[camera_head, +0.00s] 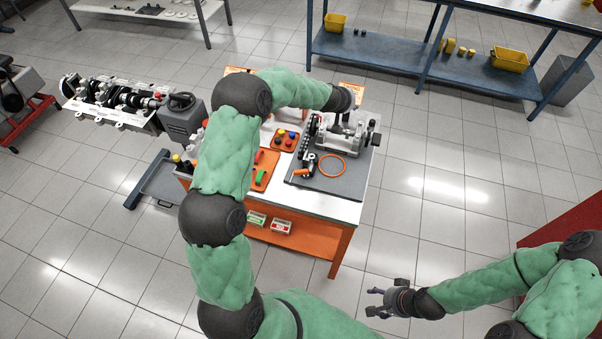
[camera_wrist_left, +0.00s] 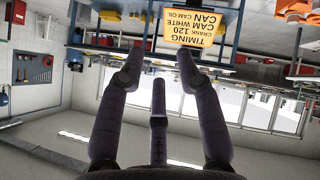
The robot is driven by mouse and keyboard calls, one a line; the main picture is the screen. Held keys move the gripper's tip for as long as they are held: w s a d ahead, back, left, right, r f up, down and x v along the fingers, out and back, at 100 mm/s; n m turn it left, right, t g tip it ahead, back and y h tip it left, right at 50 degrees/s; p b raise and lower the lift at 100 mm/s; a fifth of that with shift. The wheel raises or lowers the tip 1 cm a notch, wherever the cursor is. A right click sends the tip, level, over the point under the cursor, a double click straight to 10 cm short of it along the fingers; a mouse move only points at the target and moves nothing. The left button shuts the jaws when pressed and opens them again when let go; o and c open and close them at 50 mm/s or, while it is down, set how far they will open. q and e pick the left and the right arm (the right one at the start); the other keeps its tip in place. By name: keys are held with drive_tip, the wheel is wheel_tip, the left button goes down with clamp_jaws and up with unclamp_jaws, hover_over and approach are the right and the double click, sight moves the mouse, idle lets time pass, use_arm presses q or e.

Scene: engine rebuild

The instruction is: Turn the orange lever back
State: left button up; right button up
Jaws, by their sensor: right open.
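An orange lever-like handle (camera_head: 302,172) joins a small dark piece on the grey mat (camera_head: 327,188) at the table's right end. Behind it stands a grey metal engine fixture (camera_head: 340,138). My left arm reaches over the table from the left, its wrist above the fixture's back. My left gripper is mostly hidden there in the head view; in the left wrist view its fingers (camera_wrist_left: 157,68) are spread with nothing between them. My right gripper (camera_head: 378,302) is open and empty over the floor, right of and nearer than the table.
An orange ring (camera_head: 331,166) lies on the mat. An orange tray (camera_head: 265,180) with red and green tools lies left of it. A yellow timing sign (camera_wrist_left: 194,27) shows upside down in the left wrist view. The floor (camera_head: 440,190) right of the table is clear.

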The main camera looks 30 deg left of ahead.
use_arm(q)
drive_tip(key=s+d+f+m+g+h+b, duration=0.1)
drive_tip(key=s+d+m+g+h+b, duration=0.15)
drive_tip(key=s+d+m, duration=0.4)
drive_tip(key=m+g+y+b, duration=0.3)
drive_tip(key=m+g, duration=0.5)
drive_tip(key=m, duration=0.4)
approach(302, 171)
wheel_tip(302, 171, down, 9)
drive_tip(key=shift+s+b, duration=0.2)
drive_tip(key=shift+b, duration=0.6)
drive_tip(key=shift+n, duration=0.25)
clamp_jaws()
